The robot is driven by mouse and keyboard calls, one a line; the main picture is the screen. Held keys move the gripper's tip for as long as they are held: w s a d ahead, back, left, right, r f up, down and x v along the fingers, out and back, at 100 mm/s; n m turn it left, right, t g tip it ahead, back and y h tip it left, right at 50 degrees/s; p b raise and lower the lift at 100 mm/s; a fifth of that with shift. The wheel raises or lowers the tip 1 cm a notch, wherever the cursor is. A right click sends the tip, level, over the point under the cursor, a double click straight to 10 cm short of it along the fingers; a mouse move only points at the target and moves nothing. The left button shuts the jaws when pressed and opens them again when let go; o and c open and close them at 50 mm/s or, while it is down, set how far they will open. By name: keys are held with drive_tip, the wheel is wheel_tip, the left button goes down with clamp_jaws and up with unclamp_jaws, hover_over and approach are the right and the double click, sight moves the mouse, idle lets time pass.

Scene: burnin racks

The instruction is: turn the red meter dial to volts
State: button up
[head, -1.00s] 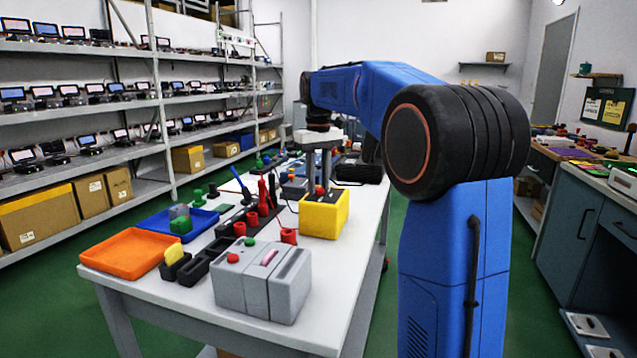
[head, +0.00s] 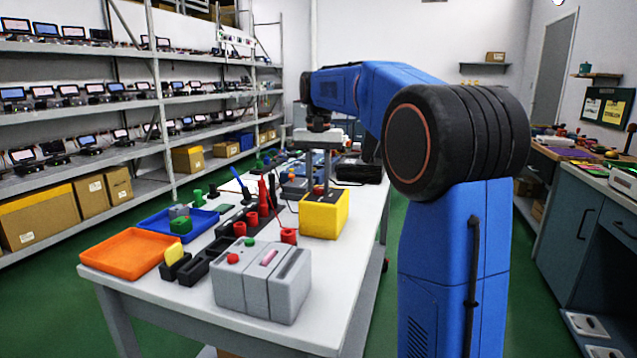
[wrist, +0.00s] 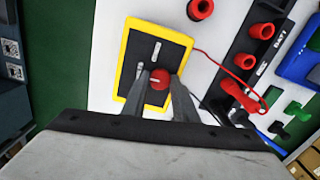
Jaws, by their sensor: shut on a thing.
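The yellow meter (head: 324,222) stands on the white table, below my gripper. In the wrist view, the meter (wrist: 185,42) has a dark face with two pale markings, too small to read. Its red dial (wrist: 159,79) sits on that face, between the fingertips of my gripper (wrist: 160,84). A short white mark shows on the dial; I cannot tell which setting it points to. In the head view my gripper (head: 320,187) points straight down onto the meter, and its fingers hide much of the dial.
Red cups (wrist: 200,9) and a dark rack (wrist: 258,45) stand close beside the meter, with a red lead running from it. A grey box (head: 262,282), orange tray (head: 130,252) and blue tray (head: 205,216) are nearer the front left.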

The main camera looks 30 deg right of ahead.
sight(319, 188)
idle(0.3)
drive_tip(key=o, duration=1.1)
drive_tip(key=shift+c, duration=0.2)
drive_tip(key=shift+r, duration=0.1)
wheel_tip(319, 188, up, 17)
drive_tip(key=shift+r, duration=0.1)
